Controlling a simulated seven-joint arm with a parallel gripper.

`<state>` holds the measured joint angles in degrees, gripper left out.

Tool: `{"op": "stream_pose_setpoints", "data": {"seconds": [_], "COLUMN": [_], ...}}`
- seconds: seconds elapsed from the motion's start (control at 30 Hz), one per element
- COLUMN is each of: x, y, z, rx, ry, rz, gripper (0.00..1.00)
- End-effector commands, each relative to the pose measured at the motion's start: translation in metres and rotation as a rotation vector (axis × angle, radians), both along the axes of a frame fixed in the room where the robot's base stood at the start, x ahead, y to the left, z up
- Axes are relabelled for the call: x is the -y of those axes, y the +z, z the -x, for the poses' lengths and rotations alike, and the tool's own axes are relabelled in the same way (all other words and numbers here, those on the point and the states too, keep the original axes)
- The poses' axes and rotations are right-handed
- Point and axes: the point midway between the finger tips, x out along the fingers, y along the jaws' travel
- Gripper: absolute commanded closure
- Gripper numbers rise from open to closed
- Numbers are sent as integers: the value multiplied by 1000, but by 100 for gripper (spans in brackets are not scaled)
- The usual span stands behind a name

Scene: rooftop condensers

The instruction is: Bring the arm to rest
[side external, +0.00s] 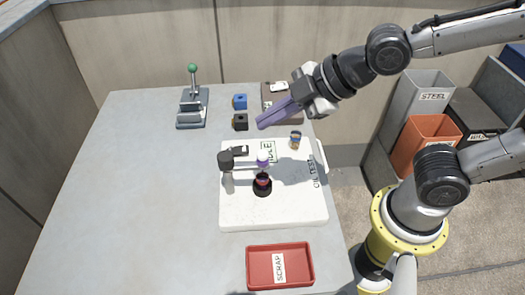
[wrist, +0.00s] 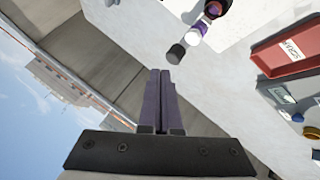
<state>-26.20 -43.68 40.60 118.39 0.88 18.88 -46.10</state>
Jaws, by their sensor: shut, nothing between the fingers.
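My gripper (side external: 262,125) is shut and empty, its purple fingers pointing down-left in the side view. It is held in the air over the far right part of the grey table (side external: 130,190), in line with the dark block (side external: 240,122) in that picture; the exact height cannot be told. In the wrist view the two fingers (wrist: 160,75) lie together with nothing between them. My arm reaches in from the right, bent above the table's right side.
A white board (side external: 240,215) carries a post with a side arm (side external: 228,180) and a black round holder (side external: 262,188). A small jar (side external: 295,140), blue block (side external: 240,101), green-knobbed lever press (side external: 193,105) and red scrap tray (side external: 255,268) stand around. The table's left is clear; bins (side external: 420,95) stand right.

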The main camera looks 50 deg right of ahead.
Motion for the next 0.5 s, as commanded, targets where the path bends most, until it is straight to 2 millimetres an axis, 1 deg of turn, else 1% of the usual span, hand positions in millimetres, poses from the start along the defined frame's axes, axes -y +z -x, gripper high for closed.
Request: {"op": "stream_pose_setpoints", "data": {"seconds": [0.27,0.33,0.37,0.43,0.47,0.5], "x": [0,4,7,19,27,40], "y": [0,0,1,12,19,27], "z": [0,-2,-4,-9,-11,-11], "rx": [1,0,3,25,38,50], "ry": [-1,-13,-25,-66,-90,-129], "rz": [-1,0,-1,-11,-16,-21], "gripper": [100,100,100,100,100,100]}}
